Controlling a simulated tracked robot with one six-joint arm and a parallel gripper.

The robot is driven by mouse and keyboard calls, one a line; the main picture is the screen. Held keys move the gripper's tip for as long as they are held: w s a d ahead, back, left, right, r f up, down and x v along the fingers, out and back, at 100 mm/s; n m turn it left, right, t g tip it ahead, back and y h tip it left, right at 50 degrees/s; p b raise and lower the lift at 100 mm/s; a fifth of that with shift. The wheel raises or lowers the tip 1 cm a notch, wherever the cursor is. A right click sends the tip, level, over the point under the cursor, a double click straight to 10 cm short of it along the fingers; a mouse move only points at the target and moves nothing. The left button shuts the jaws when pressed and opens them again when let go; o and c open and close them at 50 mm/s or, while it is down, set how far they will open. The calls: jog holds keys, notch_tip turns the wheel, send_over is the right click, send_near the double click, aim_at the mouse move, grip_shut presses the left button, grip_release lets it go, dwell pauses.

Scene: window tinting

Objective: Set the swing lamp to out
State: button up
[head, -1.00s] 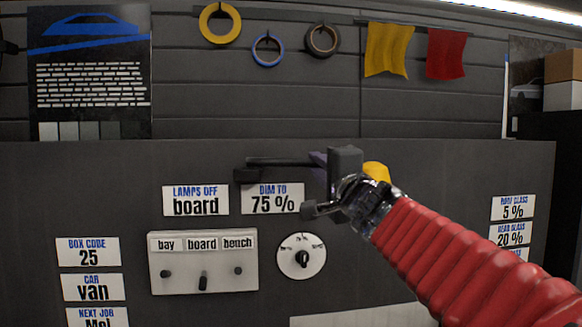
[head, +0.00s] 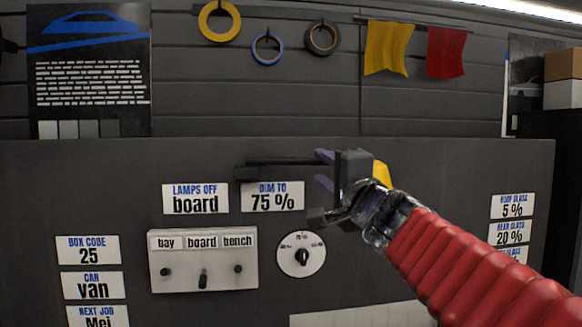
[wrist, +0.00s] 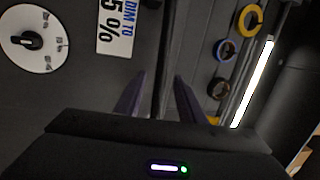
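The swing lamp shows as a thin dark horizontal arm (head: 285,162) in front of the grey panel, with a dark block (head: 246,174) at its left end. A yellow piece (head: 382,173) shows behind my gripper; I cannot tell whether it belongs to the lamp. My gripper (head: 325,170) is at the right part of the dark arm, its fingers pointing left. In the wrist view the dark arm (wrist: 164,60) runs between the two spread fingers, with gaps on both sides. The right end of the arm is hidden by my gripper.
Below are a white dial (head: 301,255) and a switch plate (head: 203,284) with bay, board and bench labels. Label cards include "Lamps off board" (head: 195,199) and "Dim to 75 %" (head: 273,197). Tape rolls (head: 220,21) and cloths (head: 389,47) hang above.

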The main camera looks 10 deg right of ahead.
aim_at(316, 161)
jog(key=v, duration=1)
jog(key=shift+s, duration=0.25)
jog(key=shift+f, duration=0.15)
jog(key=w+d+r+n+g+y, duration=0.2)
jog(key=w+d+r+g+y, duration=0.1)
jog(key=d+r+g+y, duration=0.1)
jog(key=shift+w+r+g+y, duration=0.35)
jog(key=shift+r+g+y, duration=0.1)
jog(key=shift+g+y, duration=0.3)
jog(key=shift+a, duration=0.1)
jog(key=x, duration=1.3)
jog(key=shift+w+a+f, duration=0.1)
jog(key=shift+w+a, duration=0.05)
jog(key=shift+w, duration=0.2)
